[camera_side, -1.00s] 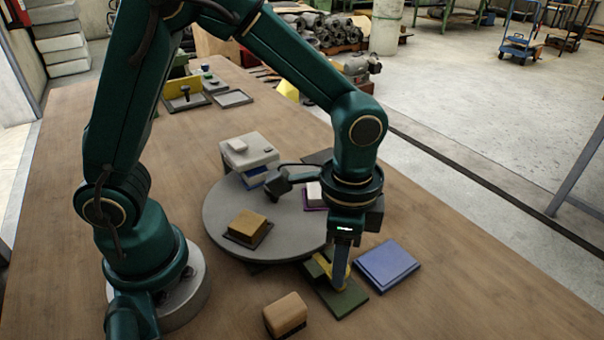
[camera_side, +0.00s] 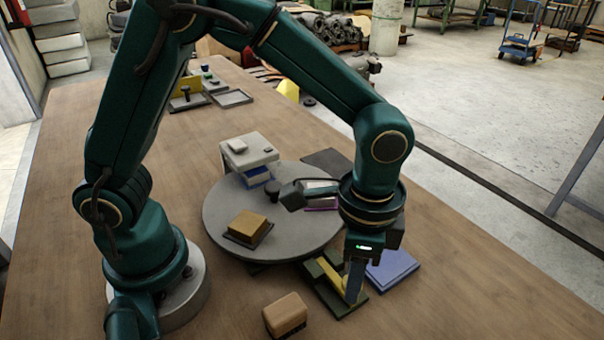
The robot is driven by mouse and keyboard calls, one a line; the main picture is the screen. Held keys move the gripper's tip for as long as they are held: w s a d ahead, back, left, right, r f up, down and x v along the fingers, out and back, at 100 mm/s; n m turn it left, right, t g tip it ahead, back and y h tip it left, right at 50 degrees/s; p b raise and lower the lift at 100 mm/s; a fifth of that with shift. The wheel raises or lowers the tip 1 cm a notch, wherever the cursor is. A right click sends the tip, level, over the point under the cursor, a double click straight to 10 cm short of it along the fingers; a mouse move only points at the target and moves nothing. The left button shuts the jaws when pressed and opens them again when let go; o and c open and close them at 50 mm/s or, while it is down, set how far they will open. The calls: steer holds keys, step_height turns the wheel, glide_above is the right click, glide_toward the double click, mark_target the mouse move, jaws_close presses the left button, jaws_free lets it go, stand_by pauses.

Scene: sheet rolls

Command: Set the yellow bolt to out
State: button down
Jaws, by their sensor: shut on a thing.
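The yellow bolt (camera_side: 330,271) lies in a dark green base (camera_side: 338,309) on the table, in front of the round grey turntable. My gripper (camera_side: 354,290) is down at the bolt's right end and shut on it. The finger nearest the camera hides part of the bolt and of the base. The bolt's left part shows between the green guide blocks.
A blue block (camera_side: 393,270) lies close to the right of the base. A tan block (camera_side: 285,315) stands in front. The grey turntable (camera_side: 290,235) behind carries a yellow-brown block (camera_side: 248,226) and other pieces. The table at the front right is clear.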

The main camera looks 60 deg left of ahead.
steer(key=c, duration=0.5)
jaws_free()
steer(key=shift+d, duration=0.25)
steer(key=shift+r, duration=2.6)
